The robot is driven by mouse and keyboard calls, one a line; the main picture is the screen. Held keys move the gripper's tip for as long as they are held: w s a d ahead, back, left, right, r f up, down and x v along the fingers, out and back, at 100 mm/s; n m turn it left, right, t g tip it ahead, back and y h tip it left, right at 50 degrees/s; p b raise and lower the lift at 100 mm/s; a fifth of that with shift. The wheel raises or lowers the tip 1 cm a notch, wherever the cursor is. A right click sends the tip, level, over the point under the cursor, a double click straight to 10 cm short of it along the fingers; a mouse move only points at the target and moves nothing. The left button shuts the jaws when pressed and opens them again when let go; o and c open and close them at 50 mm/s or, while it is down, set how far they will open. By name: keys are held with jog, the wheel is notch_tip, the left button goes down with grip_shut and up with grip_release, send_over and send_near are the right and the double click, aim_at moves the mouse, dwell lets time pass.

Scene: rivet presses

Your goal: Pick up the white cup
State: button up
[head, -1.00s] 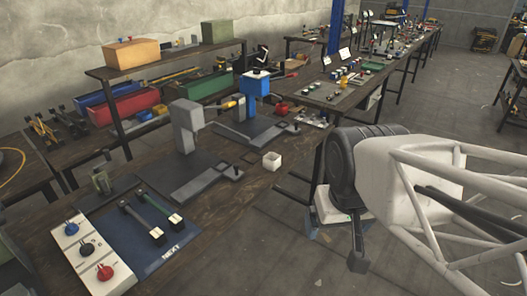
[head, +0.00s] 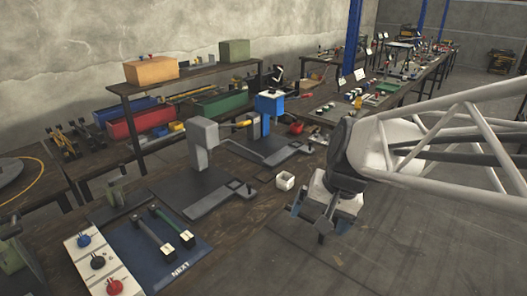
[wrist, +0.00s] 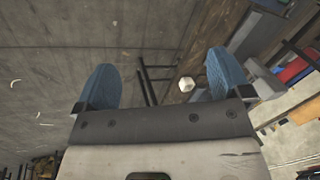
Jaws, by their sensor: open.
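The white cup (head: 285,181) is a small, square-looking open vessel standing on the wooden bench near its right edge. In the wrist view the cup (wrist: 186,85) shows small and pale, between the fingers but nearer the right one and well beyond them. My gripper (head: 310,222) is to the right of the cup in the head view, apart from it, and seems to hang beyond the bench edge. In the wrist view my gripper (wrist: 165,85) has its two blue fingers spread wide with nothing between them.
A grey press (head: 198,148) and a blue press (head: 270,108) stand on the bench left of and behind the cup. A blue mat (head: 165,250) with two levers and a white panel with knobs (head: 95,262) lie at the front. Open floor (head: 400,250) is at right.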

jog(key=w+f+m+t+y, duration=0.1)
jog(key=w+f+m+y, duration=0.2)
jog(key=w, duration=0.6)
jog(key=w+a+f+m+y, duration=0.15)
jog(key=w+m, duration=0.25)
jog(key=w, duration=0.5)
jog(key=w+f+m+t+y, duration=0.15)
jog(key=w+f+m, duration=0.25)
jog(key=w, duration=0.6)
jog(key=m+t, duration=0.5)
jog(key=m, duration=0.7)
send_near(280, 177)
jog(key=shift+s+d+f+y, duration=0.1)
jog(key=shift+s+d+y, duration=0.1)
jog(key=shift+d+y, duration=0.25)
jog(key=shift+x, duration=1.25)
jog(key=shift+w+a, duration=0.1)
jog(key=shift+a, duration=0.05)
jog(key=shift+x, duration=2.5)
